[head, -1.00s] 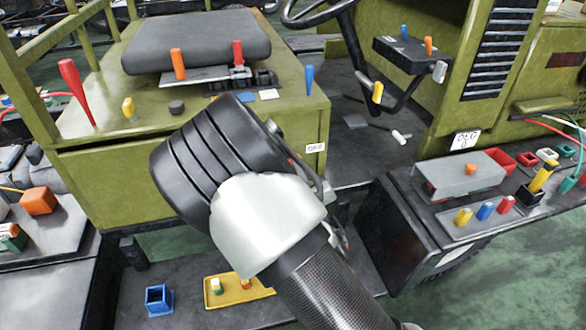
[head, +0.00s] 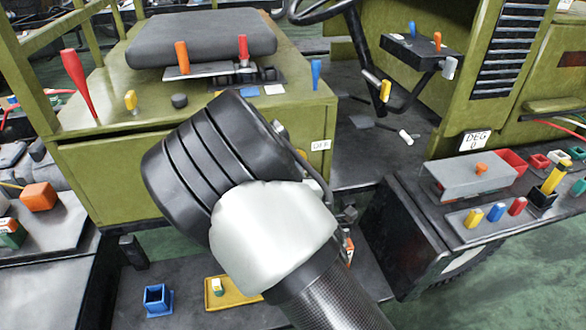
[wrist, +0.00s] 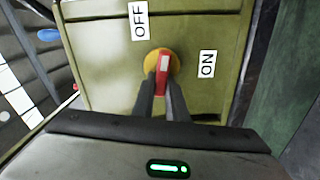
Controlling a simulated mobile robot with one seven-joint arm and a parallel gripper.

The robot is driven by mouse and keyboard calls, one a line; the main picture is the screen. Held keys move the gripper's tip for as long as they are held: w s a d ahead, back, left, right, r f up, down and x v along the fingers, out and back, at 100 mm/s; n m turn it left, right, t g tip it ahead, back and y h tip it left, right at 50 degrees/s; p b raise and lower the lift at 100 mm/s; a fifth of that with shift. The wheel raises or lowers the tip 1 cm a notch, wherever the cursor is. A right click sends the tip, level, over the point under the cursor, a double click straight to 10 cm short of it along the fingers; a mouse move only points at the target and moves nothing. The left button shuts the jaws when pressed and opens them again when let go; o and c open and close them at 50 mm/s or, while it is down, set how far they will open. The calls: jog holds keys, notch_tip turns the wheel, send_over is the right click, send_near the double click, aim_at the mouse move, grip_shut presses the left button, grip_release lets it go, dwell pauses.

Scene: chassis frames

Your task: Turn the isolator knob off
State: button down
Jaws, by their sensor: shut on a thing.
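The isolator knob shows in the wrist view as a red handle (wrist: 164,64) with a pale stripe, on a round yellow base (wrist: 149,63). My gripper (wrist: 161,88) is shut on the red handle, one finger on each side. The handle points up in the picture, between the "OFF" label (wrist: 139,20) at upper left and the "ON" label (wrist: 207,64) at right. In the head view my wrist hides the knob; the "OFF" label (head: 320,145) shows on the green box beside my wrist.
The green box (head: 120,180) carries a black seat (head: 200,40) and several coloured levers on top. A side ledge at right holds a grey box (head: 468,178) and coloured knobs. A yellow tray (head: 228,300) and blue cup (head: 157,298) sit low in front.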

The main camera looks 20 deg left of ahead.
jog(key=shift+a+n, duration=0.1)
jog(key=shift+n, duration=0.9)
jog(key=c, duration=1.8)
grip_release()
jog(key=shift+f, duration=0.1)
jog(key=shift+o, duration=0.2)
jog(key=shift+s, duration=0.1)
jog(key=p+v, duration=1.1)
jog(key=v, duration=0.6)
jog(key=shift+d, duration=0.25)
